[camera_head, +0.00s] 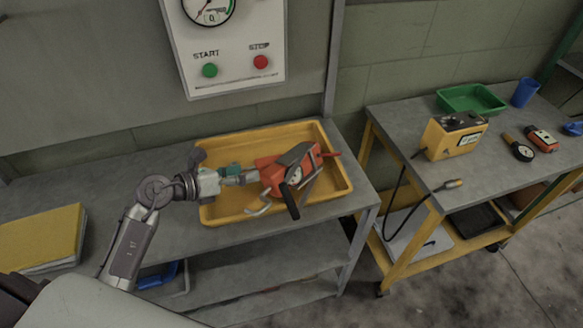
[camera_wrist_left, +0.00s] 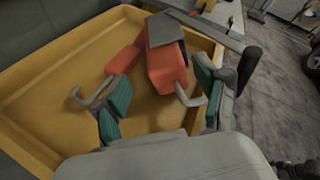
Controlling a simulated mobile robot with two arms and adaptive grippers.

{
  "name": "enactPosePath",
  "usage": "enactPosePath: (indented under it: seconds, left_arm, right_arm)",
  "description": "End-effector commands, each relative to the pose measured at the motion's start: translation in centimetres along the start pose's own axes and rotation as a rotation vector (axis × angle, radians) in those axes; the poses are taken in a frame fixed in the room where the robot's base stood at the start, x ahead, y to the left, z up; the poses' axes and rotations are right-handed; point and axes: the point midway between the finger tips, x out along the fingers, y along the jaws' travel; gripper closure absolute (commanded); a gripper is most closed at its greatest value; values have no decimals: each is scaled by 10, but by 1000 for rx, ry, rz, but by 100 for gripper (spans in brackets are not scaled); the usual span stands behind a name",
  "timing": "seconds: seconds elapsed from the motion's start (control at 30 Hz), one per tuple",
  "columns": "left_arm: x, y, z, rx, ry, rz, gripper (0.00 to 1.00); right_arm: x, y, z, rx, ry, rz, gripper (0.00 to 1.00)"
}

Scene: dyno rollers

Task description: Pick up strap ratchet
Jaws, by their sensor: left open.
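The strap ratchet (camera_head: 292,172) lies in the yellow tray (camera_head: 335,150). It has orange-red strap bundles, a grey metal lever, a dark handle grip and bent grey hooks. My left gripper (camera_head: 243,176) is over the tray, at the ratchet's left side. In the left wrist view my left gripper (camera_wrist_left: 160,98) is open, with teal-padded fingers apart. The ratchet (camera_wrist_left: 166,66) shows ahead of and partly between them; one hook lies by the left finger, and the dark grip is beyond the right finger. Contact cannot be told. My right gripper is not in view.
The tray stands on a grey bench (camera_head: 130,175) against a wall panel with gauge and buttons. A yellow binder (camera_head: 42,238) lies at left. A yellow cart (camera_head: 400,190) at right carries a yellow control box (camera_head: 453,135), a green tray (camera_head: 470,98) and a blue cup (camera_head: 525,92).

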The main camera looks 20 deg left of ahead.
Motion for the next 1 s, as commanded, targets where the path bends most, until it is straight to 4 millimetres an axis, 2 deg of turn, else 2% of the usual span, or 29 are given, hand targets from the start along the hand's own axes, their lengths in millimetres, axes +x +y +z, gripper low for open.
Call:
enactPosePath:
  seconds: [0.3,0.57,0.73,0.83,1.0]
  left_arm:
    - [61,-3,3,-6,-5,-5,27]
    - [81,-3,4,-4,-5,-5,27]
    - [106,-5,9,-7,-6,-7,27]
    - [120,-4,7,-6,-5,-6,27]
    - [128,-3,5,-3,-3,-5,27]
  right_arm:
    - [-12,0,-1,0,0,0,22]
    - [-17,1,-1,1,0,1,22]
    - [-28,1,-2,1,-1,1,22]
    - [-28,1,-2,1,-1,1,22]
    - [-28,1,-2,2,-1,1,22]
